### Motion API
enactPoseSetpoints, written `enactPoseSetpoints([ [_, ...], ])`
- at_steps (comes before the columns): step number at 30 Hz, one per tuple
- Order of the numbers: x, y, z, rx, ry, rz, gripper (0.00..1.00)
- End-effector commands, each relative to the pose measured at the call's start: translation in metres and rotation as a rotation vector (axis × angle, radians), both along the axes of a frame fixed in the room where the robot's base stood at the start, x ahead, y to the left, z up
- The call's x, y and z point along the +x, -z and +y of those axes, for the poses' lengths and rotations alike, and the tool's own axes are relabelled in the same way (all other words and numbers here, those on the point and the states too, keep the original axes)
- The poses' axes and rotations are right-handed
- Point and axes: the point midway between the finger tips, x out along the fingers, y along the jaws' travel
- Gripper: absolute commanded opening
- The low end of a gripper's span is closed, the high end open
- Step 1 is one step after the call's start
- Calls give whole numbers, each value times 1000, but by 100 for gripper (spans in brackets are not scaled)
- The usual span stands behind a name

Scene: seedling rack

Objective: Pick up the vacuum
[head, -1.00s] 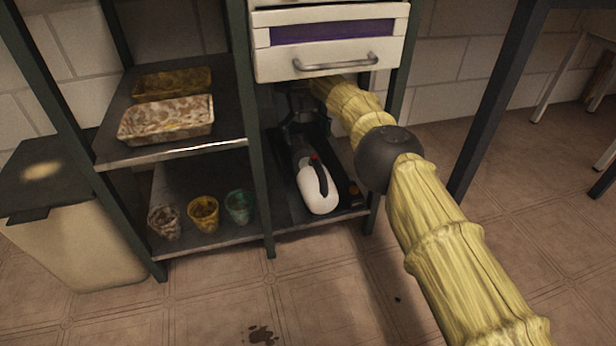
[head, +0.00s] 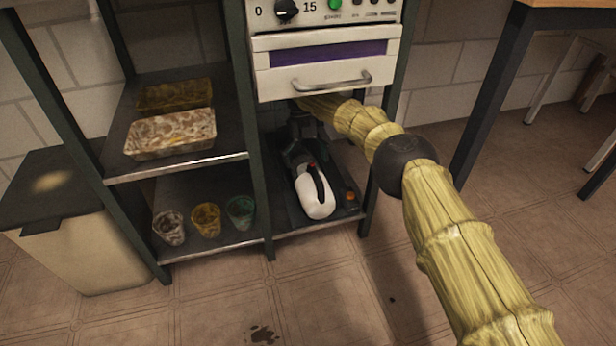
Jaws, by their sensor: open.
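The vacuum (head: 315,194) is a small white hand-held one with a black handle and a red spot on top. It lies on the dark bottom shelf, under the white drawer unit, with its white end towards the front. My gripper (head: 299,158) is dark and reaches in from above and behind, under the drawer. It is open, with its fingers at the vacuum's far, dark end. Shadow there hides whether the fingers touch the vacuum. My arm comes in from the right under the drawer.
The white unit with a drawer handle (head: 331,84) hangs close above my arm. A dark rack post (head: 258,150) stands left of the vacuum. Several cups, including a green one (head: 240,211), and two trays sit on the left shelves. An orange-topped item (head: 350,197) lies right of the vacuum.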

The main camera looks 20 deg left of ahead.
Motion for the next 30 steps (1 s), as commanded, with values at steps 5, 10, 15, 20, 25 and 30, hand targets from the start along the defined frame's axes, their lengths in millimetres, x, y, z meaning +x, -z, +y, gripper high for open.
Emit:
enactPoseSetpoints([
  [5,-6,20,-6,-1,0,2,100],
  [10,-13,40,-10,-1,-1,2,100],
  [15,-16,47,-12,0,1,0,100],
  [20,-16,48,-12,0,1,0,100],
  [25,-16,48,-12,0,1,0,78],
  [30,-16,47,-12,0,1,0,47],
])
